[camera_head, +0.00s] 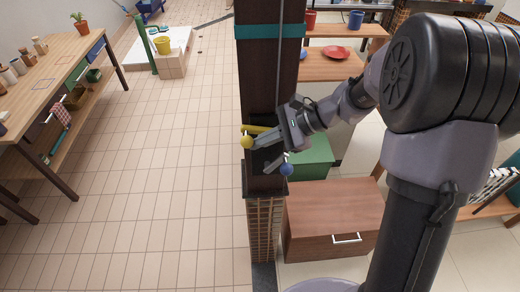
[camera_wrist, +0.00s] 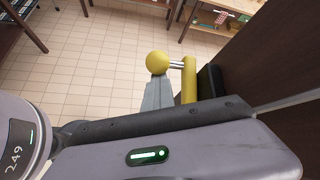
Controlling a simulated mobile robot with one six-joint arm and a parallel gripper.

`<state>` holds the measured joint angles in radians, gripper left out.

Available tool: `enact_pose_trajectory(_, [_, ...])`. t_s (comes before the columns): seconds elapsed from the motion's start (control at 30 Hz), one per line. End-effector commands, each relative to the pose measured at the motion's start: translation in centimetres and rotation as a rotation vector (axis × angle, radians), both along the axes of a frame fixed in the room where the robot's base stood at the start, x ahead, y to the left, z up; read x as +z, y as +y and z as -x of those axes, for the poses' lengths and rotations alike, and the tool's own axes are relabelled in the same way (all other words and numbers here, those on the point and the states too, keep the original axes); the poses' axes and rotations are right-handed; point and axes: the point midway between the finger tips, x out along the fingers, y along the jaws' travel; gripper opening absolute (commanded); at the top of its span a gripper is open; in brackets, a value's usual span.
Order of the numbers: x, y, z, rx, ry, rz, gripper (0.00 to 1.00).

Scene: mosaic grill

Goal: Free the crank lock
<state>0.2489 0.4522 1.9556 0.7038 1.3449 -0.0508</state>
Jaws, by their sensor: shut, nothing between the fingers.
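A dark post (camera_head: 268,65) stands in the middle of the head view with small fittings on it. One fitting is a yellow bar (camera_head: 258,128) with a yellow ball knob (camera_head: 246,142). In the wrist view the yellow knob (camera_wrist: 157,61) sits on a short metal rod beside an upright yellow cylinder (camera_wrist: 189,80) on a black mount (camera_wrist: 211,82). A blue ball knob (camera_head: 286,169) with a grey lever (camera_head: 272,164) is lower on the post. My gripper (camera_head: 257,146) is shut and empty; its tip is right at the yellow knob. I cannot tell whether they touch. Which fitting is the crank lock is unclear.
A brown drawer cabinet (camera_head: 334,215) and a green box (camera_head: 311,158) stand right of the post. A wooden workbench (camera_head: 45,75) is at left. The tiled floor between bench and post is clear.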

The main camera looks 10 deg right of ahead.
Motion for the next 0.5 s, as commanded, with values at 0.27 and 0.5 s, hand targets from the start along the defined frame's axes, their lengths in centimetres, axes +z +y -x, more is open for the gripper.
enact_pose_trajectory(0.27, [0.4,-0.2,0.0,-0.002,-0.002,-0.145,0.0])
enact_pose_trajectory(0.5, [1.0,-0.2,0.0,0.001,-0.004,-0.138,0.0])
